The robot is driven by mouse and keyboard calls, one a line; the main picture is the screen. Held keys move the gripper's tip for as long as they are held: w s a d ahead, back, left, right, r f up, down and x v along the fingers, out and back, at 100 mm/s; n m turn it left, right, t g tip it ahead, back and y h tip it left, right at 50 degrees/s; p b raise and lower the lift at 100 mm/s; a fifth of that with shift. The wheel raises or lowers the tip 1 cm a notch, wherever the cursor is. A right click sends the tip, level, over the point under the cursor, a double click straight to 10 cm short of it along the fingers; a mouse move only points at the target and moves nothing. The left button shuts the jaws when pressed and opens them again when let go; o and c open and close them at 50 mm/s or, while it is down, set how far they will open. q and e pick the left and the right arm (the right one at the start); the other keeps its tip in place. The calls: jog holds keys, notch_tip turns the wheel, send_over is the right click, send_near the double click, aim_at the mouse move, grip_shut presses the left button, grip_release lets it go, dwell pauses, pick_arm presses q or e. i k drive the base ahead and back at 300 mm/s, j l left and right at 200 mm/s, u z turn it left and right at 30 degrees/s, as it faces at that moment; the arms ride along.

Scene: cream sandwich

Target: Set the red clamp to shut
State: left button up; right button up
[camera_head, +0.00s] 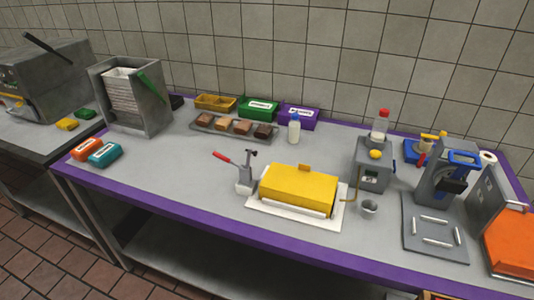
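The red-handled clamp (244,178) stands on the grey table, just left of the yellow block-shaped cover (299,188). Its red handle (222,157) sticks out to the left, tilted slightly up. A dark arm (250,155) rises upright from its grey metal body and does not lie over the yellow cover. The yellow cover sits on a white board (264,214) and has a small orange tab on top. Neither of my grippers is in view.
A grey box machine (372,165) with a red-capped bottle and a small metal cup (369,207) stand right of the cover. A tray (213,130) of brown blocks and a white bottle (294,128) are behind. The table left of the clamp is clear.

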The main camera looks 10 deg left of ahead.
aim_at(221, 157)
jog(key=j+z, duration=0.75)
jog(key=j, duration=0.2)
jog(key=j+z, duration=0.4)
jog(key=k+j+z, duration=0.2)
jog(key=j+z, duration=0.15)
jog(key=j, duration=0.15)
